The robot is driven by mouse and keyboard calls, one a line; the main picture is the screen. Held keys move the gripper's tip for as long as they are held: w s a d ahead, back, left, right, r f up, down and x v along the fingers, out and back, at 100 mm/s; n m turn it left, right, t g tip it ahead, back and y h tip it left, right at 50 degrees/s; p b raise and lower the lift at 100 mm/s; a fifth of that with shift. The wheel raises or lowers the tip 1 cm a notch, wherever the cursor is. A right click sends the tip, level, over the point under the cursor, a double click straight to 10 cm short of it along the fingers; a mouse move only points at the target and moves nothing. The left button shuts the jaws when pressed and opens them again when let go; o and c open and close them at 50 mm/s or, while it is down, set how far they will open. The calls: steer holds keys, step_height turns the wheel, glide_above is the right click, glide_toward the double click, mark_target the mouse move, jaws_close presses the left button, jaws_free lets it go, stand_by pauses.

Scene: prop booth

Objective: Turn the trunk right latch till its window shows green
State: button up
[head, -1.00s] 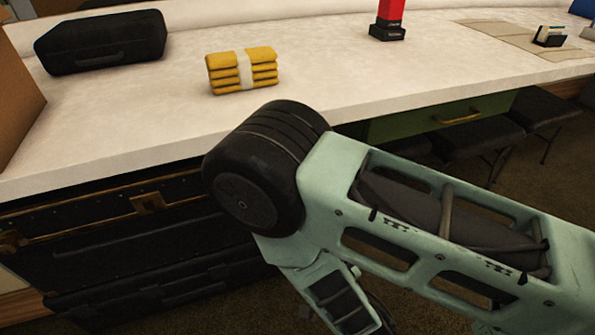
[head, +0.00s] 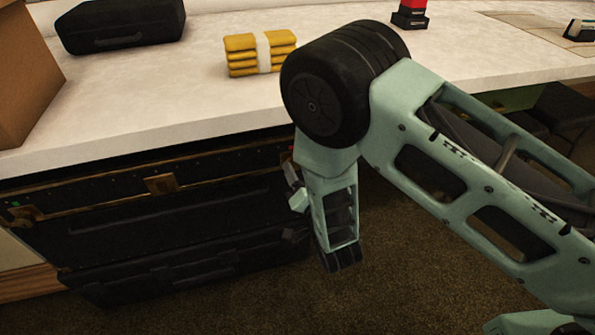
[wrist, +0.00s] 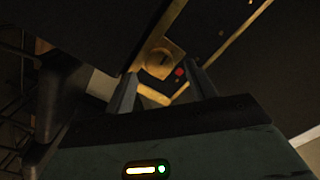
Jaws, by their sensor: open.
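The black trunk (head: 165,215) with brass trim stands under the counter. Its right latch (wrist: 159,62) shows in the wrist view as a round brass piece with a dark slot. The small window (wrist: 179,71) beside it is red. In the head view my arm hides most of that latch. The trunk's left latch (head: 24,214) has a small green spot by it. My gripper (wrist: 163,85) is open and empty, its two fingers pointing toward the right latch, which appears between and beyond their tips. Contact cannot be told. In the head view the gripper is only partly visible, at the trunk's right end.
The white counter (head: 180,105) overhangs the trunk. On it are a black case (head: 120,28), a yellow bundle (head: 260,53) and a cardboard box (head: 25,80). Dark stools (head: 560,108) stand at right. Brown carpet (head: 420,270) in front is open.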

mark_target(293, 163)
steer(key=shift+x, duration=1.15)
steer(key=c, duration=1)
